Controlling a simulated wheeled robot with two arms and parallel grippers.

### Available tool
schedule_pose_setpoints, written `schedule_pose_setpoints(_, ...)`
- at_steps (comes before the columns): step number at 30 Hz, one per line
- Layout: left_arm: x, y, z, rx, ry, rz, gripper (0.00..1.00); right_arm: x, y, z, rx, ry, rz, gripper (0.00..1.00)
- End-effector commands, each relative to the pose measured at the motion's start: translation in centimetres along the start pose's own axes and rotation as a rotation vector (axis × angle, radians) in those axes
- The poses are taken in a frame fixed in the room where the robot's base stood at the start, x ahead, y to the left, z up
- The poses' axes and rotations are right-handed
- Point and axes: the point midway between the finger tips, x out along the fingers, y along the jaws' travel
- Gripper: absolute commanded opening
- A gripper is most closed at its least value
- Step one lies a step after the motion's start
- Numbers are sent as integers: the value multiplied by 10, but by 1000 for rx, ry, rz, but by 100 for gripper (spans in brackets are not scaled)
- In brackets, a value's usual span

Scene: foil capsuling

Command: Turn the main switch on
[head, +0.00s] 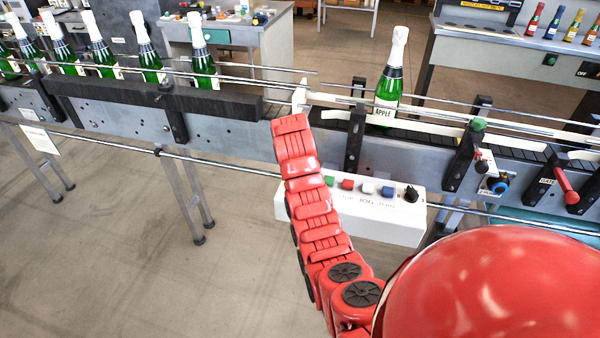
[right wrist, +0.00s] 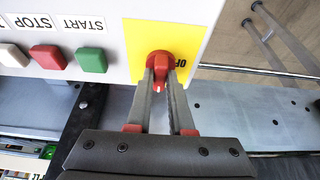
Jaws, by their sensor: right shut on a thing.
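The main switch is a red rotary knob (right wrist: 160,62) on a yellow plate (right wrist: 137,38) at the end of a white control box (right wrist: 110,20). My right gripper (right wrist: 164,78) is shut on the knob, with one finger on each side of its handle. An upside-down OFF label shows beside the knob, partly covered by it. In the head view the control box (head: 407,228) hangs below the conveyor. My red right arm reaches up in front of its left end and hides the knob and the gripper there. My left gripper is not in view.
Green (right wrist: 91,60), red (right wrist: 48,57) and white (right wrist: 13,55) buttons sit beside the plate. A black selector knob (head: 411,194) is at the box's right end. Green bottles stand on the conveyor (head: 120,111), with one labelled APPLE (head: 388,85) further right. Floor below is open.

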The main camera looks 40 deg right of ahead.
Motion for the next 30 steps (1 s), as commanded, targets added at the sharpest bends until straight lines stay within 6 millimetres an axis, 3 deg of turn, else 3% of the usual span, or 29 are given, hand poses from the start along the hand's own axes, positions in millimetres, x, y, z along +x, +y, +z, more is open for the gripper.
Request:
schedule_pose_setpoints(14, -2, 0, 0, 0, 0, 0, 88, -1, 0, -1, 16, 3, 4, 0)
schedule_pose_setpoints(15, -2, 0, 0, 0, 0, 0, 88, -1, 0, -1, 16, 3, 4, 22)
schedule_pose_setpoints(20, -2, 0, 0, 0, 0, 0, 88, -1, 0, -1, 15, 2, 5, 50)
schedule_pose_setpoints(30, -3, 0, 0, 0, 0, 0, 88, -3, 0, -1, 14, 2, 5, 50)
